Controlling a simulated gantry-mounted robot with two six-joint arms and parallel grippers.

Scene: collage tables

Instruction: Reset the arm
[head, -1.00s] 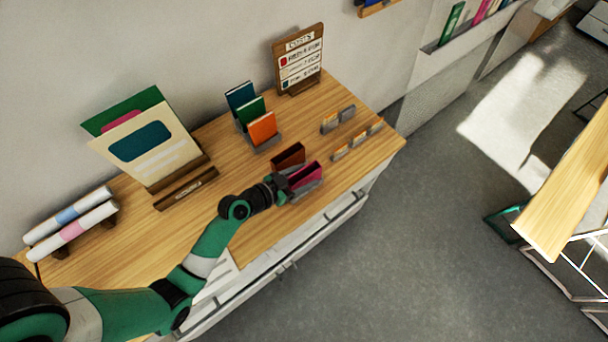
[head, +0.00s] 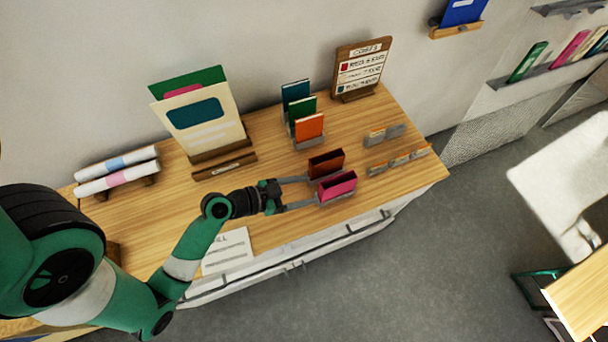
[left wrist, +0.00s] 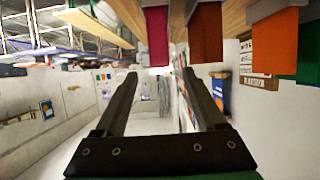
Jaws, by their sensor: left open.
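My left gripper (head: 296,192) reaches over the wooden table from the left in the head view. Its two fingers are spread apart and point right, with nothing between them. The fingertips are close beside a brown booklet (head: 326,164) and a magenta booklet (head: 338,186), which stand upright in small holders. In the left wrist view the open fingers (left wrist: 156,80) show at the centre. The magenta booklet (left wrist: 157,36) and the brown booklet (left wrist: 206,32) hang at the top of that picture, beyond the fingers. My right gripper is in neither view.
Teal, green and orange booklets (head: 309,127) stand in a rack behind. A price board (head: 358,70), large cards (head: 197,115) and paper rolls (head: 116,171) line the wooden table (head: 262,130). Small card holders (head: 398,160) sit at right. Open floor (head: 400,270) lies in front.

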